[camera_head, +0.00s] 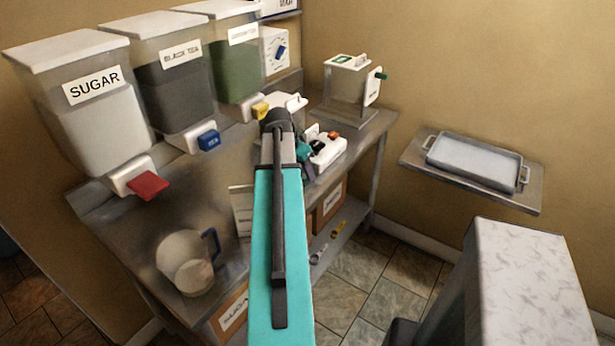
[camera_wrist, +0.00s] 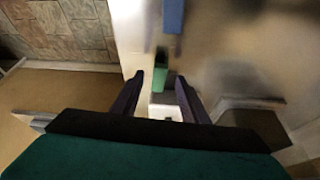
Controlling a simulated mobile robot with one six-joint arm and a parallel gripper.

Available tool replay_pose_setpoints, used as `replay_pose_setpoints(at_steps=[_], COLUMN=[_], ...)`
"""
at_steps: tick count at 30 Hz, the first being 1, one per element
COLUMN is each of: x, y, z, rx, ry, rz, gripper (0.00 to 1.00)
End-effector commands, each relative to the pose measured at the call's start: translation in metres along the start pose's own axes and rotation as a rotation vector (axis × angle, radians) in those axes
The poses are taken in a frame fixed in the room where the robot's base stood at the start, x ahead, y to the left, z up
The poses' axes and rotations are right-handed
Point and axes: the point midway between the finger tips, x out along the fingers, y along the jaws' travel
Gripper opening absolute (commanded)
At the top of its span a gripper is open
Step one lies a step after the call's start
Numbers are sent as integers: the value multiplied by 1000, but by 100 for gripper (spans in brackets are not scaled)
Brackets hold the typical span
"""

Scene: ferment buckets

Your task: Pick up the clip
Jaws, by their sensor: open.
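My gripper (camera_head: 308,166) is partly hidden behind my arm in the head view, over the worktop near a white device. In the wrist view my gripper (camera_wrist: 160,78) shows two dark purple fingers, apart. A small green block (camera_wrist: 161,72) appears between or just beyond the fingertips, with a small white box (camera_wrist: 166,108) closer to the palm. I cannot tell whether the green block is the clip. No clip can be identified for certain in the head view. Nothing is visibly gripped.
The worktop (camera_head: 195,217) holds a jug (camera_head: 186,263) and a white device (camera_head: 328,150) with an orange part. Sugar (camera_head: 97,110) and tea dispensers line the left. A tray (camera_head: 475,163) rests on a wall shelf at right. Floor is open between worktop and speckled block (camera_head: 520,285).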

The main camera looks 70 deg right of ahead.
Motion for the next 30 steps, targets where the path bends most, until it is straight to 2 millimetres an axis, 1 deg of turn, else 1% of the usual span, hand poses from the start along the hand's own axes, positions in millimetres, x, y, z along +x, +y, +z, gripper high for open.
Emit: replay_pose_setpoints(at_steps=[6, 12, 30], x=[19, 30, 31], y=[2, 2, 2], z=[-1, -1, -1], rx=[1, 1, 2], ry=[-2, -1, 0], rz=[2, 1, 1], gripper=[41, 41, 41])
